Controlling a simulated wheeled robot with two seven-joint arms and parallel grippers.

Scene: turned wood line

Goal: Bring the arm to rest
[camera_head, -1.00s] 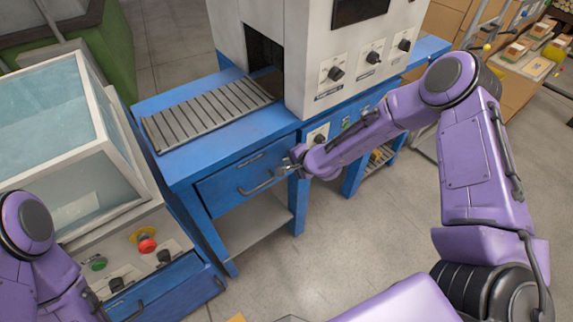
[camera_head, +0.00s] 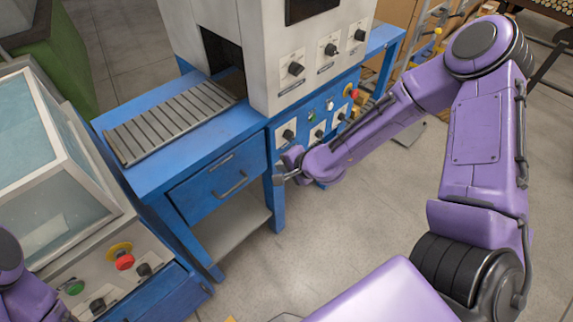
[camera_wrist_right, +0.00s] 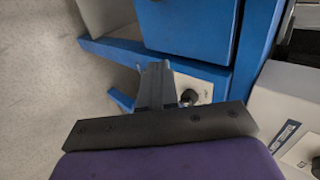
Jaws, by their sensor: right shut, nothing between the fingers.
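My right arm (camera_head: 465,150) is purple and reaches from the right side of the head view toward the blue workbench. My right gripper (camera_head: 278,180) is at its end, shut and empty, in front of the bench's drawer front and apart from the handle (camera_head: 231,185). In the right wrist view the shut fingers (camera_wrist_right: 157,82) point toward blue bench parts and a pale panel with a dark knob. Of my left arm only a purple piece (camera_head: 25,295) shows at the lower left; its gripper is out of view.
The blue bench (camera_head: 150,180) carries a slatted conveyor (camera_head: 170,125) and a white machine (camera_head: 262,50) with dark knobs. A glass-sided cabinet (camera_head: 50,160) with a red button (camera_head: 124,262) stands at left. Grey floor (camera_head: 345,225) is open in the middle.

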